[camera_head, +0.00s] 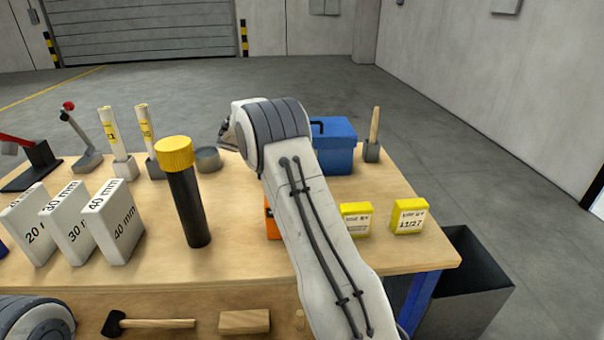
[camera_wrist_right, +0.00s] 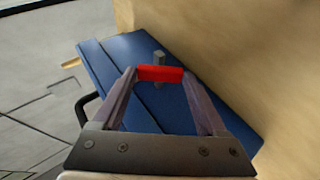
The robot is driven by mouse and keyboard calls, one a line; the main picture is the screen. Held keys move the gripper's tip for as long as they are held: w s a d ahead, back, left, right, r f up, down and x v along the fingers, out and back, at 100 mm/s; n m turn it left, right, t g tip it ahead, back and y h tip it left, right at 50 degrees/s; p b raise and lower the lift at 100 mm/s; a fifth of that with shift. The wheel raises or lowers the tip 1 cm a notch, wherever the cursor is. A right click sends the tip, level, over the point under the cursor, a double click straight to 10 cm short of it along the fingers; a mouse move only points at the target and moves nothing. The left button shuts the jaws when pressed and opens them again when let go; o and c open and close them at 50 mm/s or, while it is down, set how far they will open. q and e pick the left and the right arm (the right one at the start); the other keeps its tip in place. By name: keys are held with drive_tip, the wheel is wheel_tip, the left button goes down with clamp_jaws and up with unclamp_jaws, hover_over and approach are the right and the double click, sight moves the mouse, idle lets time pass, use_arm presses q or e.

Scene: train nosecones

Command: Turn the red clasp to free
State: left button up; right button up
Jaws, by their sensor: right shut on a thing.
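The red clasp (camera_wrist_right: 160,73) is a short bar in the right wrist view, lying crosswise between the fingertips of my right gripper (camera_wrist_right: 159,75). The gripper is shut on it, one finger at each end. A small grey post stands right behind the clasp. The clasp is on the blue toolbox (camera_wrist_right: 110,60), which has a black handle. The blue toolbox (camera_head: 340,150) also stands at the back right of the workbench in the head view. There my right arm hides the gripper and the clasp. My left gripper is out of view.
On the wooden workbench (camera_head: 270,283) stand a yellow-capped black cylinder (camera_head: 188,200), several white size blocks (camera_head: 110,222) and two yellow labelled boxes. A grey cup (camera_head: 208,160) is left of my right arm. A mallet (camera_head: 150,323) lies below. A dark bin (camera_head: 470,290) stands at the right.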

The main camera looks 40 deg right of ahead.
drive_tip(key=h+b, duration=0.1)
drive_tip(key=f+n+g+h+b, duration=0.1)
drive_tip(key=h+b, duration=0.1)
drive_tip(key=shift+w+a+f, duration=0.1)
drive_tip(key=shift+a+f, duration=0.1)
drive_tip(key=shift+f, duration=0.05)
drive_tip(key=shift+f+n+g+h+b, duration=0.15)
drive_tip(key=shift+n+g+h+b, duration=0.2)
drive_tip(key=shift+h+b, duration=0.6)
drive_tip(key=shift+f+n+g+h+b, duration=0.1)
drive_tip(key=shift+n+g+h+b, duration=0.2)
drive_tip(key=shift+h+b, duration=0.6)
drive_tip(key=o, duration=1.3)
drive_tip(key=shift+r, duration=0.1)
drive_tip(key=s+d+r, duration=0.5)
drive_tip(key=s+r, duration=0.5)
drive_tip(key=r, duration=0.1)
drive_tip(key=shift+d, duration=0.3)
